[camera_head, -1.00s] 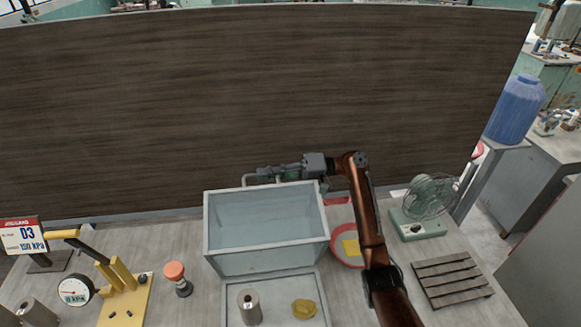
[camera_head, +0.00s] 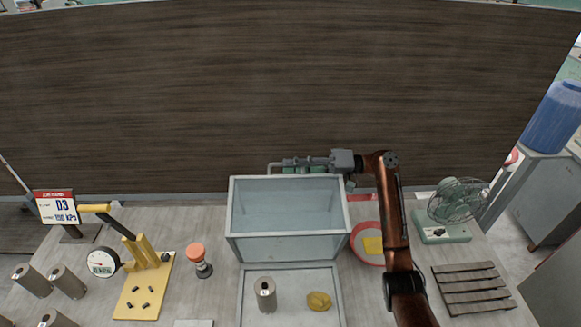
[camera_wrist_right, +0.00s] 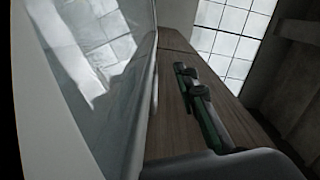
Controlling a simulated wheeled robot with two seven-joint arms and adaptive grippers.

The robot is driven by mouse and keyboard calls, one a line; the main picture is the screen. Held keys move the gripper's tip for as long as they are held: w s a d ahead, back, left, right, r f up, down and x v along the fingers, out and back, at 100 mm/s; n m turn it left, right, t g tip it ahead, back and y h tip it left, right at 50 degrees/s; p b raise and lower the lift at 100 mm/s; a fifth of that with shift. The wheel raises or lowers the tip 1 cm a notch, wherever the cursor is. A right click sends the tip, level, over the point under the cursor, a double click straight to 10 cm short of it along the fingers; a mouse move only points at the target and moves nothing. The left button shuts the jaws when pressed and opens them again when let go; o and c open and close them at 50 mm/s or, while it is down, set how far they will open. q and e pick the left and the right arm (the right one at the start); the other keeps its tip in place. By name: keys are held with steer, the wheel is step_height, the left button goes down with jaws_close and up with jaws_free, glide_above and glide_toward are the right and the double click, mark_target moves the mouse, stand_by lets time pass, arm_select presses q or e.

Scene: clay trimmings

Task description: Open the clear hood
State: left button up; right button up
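The clear hood (camera_head: 290,247) is a grey-framed transparent box. It stands tipped back behind a shallow grey tray (camera_head: 245,297), which lies uncovered in front of it. A bent grey bar (camera_head: 270,169) shows at the hood's far edge. My right gripper (camera_head: 284,167) is level with that far edge, beside the bar, with its arm reaching round the hood's right side. Whether its fingers are closed on the bar cannot be told. In the right wrist view, the hood's clear panel (camera_wrist_right: 85,60) fills the left and the green-padded fingers (camera_wrist_right: 205,112) show at right. My left gripper is out of view.
A steel cylinder (camera_head: 265,294) and a yellow clay lump (camera_head: 319,301) are in the tray. A red dish (camera_head: 359,252), a green fan (camera_head: 459,203) and a slatted rack (camera_head: 470,290) are at right. A yellow lever press (camera_head: 140,285), gauge (camera_head: 102,262) and red-topped knob (camera_head: 197,256) are at left.

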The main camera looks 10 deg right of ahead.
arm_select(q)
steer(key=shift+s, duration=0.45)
arm_select(e)
steer(key=v, duration=1.2)
steer(key=shift+d, duration=0.15)
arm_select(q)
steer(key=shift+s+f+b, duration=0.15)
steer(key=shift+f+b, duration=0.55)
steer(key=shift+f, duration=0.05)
arm_select(e)
steer(key=v, duration=0.8)
steer(key=shift+d, duration=0.45)
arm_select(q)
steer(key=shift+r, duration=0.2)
